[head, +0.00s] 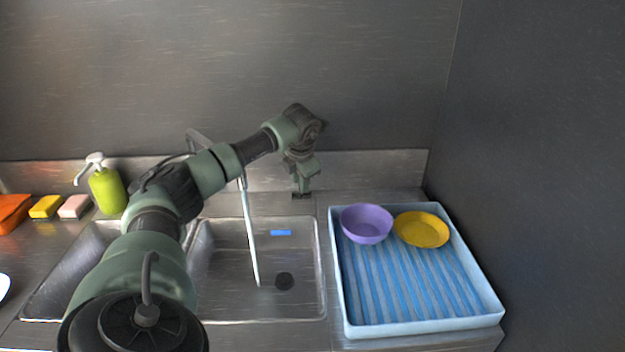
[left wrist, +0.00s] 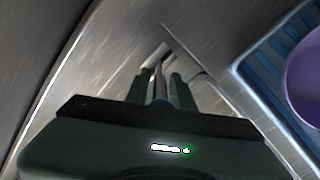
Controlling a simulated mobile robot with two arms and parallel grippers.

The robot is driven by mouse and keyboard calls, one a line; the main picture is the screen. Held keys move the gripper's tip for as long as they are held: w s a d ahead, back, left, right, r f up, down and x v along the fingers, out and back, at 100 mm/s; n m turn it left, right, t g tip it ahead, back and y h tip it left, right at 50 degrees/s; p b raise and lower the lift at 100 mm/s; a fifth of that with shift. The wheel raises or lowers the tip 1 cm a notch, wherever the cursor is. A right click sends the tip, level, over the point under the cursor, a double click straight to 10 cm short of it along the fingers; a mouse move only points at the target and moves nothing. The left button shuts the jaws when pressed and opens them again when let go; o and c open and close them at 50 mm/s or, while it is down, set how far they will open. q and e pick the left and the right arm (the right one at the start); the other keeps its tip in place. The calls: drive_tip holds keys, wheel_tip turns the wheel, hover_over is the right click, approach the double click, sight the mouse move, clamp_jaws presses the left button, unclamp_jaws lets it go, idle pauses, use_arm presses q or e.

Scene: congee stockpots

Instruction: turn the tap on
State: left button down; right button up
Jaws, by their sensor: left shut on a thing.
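The tap's curved metal spout (head: 196,136) shows behind my left arm, above the back of the sink. A pale, slanting stream (head: 250,230) that looks like running water falls from it into the right basin. My left gripper (head: 303,192) points down at the counter behind the basin's right corner. In the left wrist view my left gripper (left wrist: 158,85) is shut on a thin metal piece (left wrist: 157,72), which looks like the tap's handle. Most of that piece is hidden by the fingers. My right gripper is out of view.
A blue tray (head: 497,309) at right holds a purple bowl (head: 366,224) and a yellow dish (head: 421,230). A green soap bottle (head: 107,190) and sponges (head: 46,207) stand left. Walls bound the back and right.

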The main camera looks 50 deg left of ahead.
use_arm(q)
drive_tip(key=shift+w+d+r, duration=0.15)
drive_tip(key=shift+a, duration=0.2)
drive_tip(key=c, duration=1.4)
unclamp_jaws()
drive_tip(key=shift+d+r, duration=0.15)
drive_tip(key=shift+r, duration=0.2)
drive_tip(key=b+v, duration=0.1)
drive_tip(key=v, duration=0.6)
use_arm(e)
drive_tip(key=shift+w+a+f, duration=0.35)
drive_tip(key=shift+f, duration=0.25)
use_arm(q)
drive_tip(key=shift+f, duration=0.1)
